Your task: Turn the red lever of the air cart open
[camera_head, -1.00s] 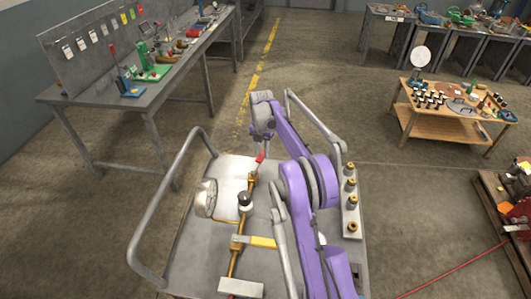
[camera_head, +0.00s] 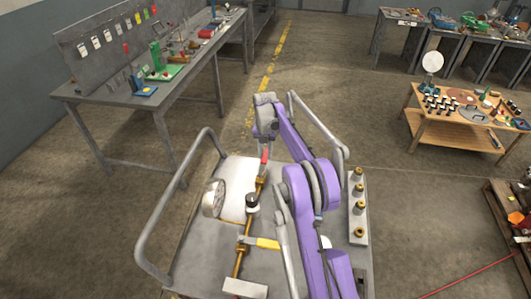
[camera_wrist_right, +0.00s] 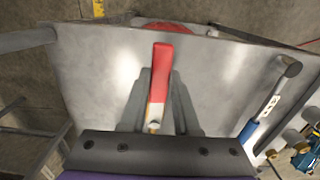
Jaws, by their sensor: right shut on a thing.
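The red lever (camera_head: 264,161) sits at the far end of the brass pipe (camera_head: 239,262) on the air cart (camera_head: 190,250). In the right wrist view the red lever (camera_wrist_right: 160,72) stands between the two grey fingers of my right gripper (camera_wrist_right: 158,112), which is shut on it. In the head view my right gripper (camera_head: 265,143) reaches down at the lever, and its fingers are hard to make out. My left gripper is not in view.
The cart carries a round gauge (camera_head: 213,198), a black-topped valve (camera_head: 252,203), a yellow lever (camera_head: 267,243) and a row of brass fittings (camera_head: 358,205). Tubular handles (camera_head: 160,225) flank it. A workbench (camera_head: 150,95) stands left and a wooden table (camera_head: 450,130) right.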

